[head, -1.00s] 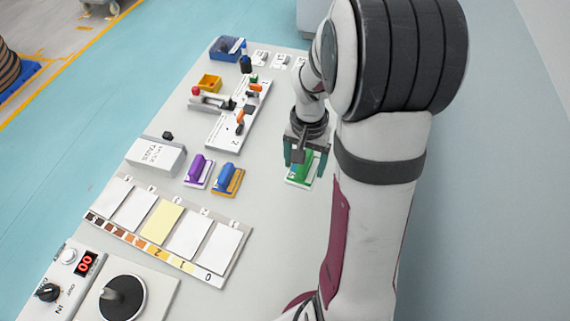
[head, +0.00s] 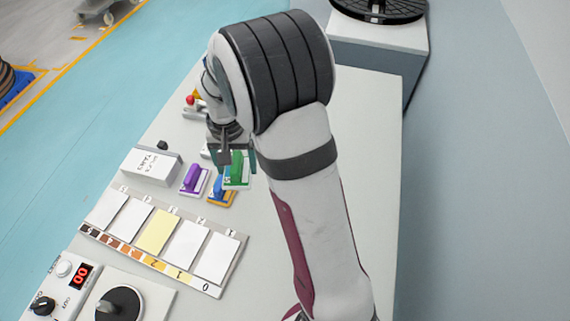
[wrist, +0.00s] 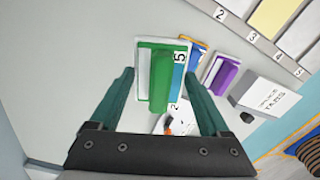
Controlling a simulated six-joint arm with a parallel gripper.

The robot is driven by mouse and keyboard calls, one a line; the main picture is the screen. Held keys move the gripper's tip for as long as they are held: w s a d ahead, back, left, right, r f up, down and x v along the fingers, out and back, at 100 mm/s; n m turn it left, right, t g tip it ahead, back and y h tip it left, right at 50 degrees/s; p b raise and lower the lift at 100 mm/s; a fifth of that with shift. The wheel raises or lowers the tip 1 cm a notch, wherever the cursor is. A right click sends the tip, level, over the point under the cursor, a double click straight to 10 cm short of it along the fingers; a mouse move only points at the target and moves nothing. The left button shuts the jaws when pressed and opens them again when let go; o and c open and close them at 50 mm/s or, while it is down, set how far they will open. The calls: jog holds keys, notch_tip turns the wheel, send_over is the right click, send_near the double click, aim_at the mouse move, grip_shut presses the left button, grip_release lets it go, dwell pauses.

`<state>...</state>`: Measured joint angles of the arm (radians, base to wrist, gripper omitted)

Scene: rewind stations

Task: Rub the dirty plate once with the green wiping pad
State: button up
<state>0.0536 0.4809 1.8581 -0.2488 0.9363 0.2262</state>
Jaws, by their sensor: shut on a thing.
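The green wiping pad (head: 238,168) has a green handle on a pale base. My gripper (head: 233,163) is shut on it and holds it above the table, partly over the blue pad in the head view. In the wrist view the green pad (wrist: 158,80) lies between the two fingers, its base facing away. The plates lie in a row on a numbered rack; one is yellow (head: 157,231) and looks dirty, while the others, such as this white plate (head: 187,243), look clean. The yellow plate also shows at the top right of the wrist view (wrist: 273,17).
A purple pad (head: 194,180) and a blue pad on an orange base (head: 221,190) stand close by. A white box (head: 150,164) is left of them. A brown-to-pale colour strip (head: 150,261) edges the rack. The table right of my arm is clear.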

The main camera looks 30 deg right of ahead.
jog(key=w+a+n, duration=0.3)
jog(key=a, duration=0.8)
jog(key=n, duration=0.2)
send_near(152, 240)
jog(key=w+d+r, duration=0.2)
jog(key=w+d, duration=0.1)
jog(key=d, duration=0.1)
jog(key=shift+w+f, duration=0.1)
jog(key=shift+f, duration=3.25)
jog(key=shift+s+a+f, duration=0.2)
jog(key=shift+a+f, duration=0.05)
jog(key=shift+f, duration=0.25)
jog(key=shift+s+a+f, duration=0.2)
jog(key=shift+a+f, duration=0.05)
jog(key=shift+f, duration=0.2)
jog(key=shift+c, duration=0.7)
jog(key=shift+s+a, duration=1.15)
jog(key=shift+a, duration=0.3)
jog(key=shift+w+d, duration=0.8)
jog(key=shift+d, duration=0.15)
jog(key=shift+w+d, duration=0.75)
jog(key=shift+d, duration=0.2)
jog(key=shift+s+a, duration=0.8)
jog(key=shift+a, duration=0.2)
jog(key=shift+s+a, duration=0.8)
jog(key=shift+a, duration=0.15)
notch_tip(152, 240, up, 8)
jog(key=shift+r, duration=0.2)
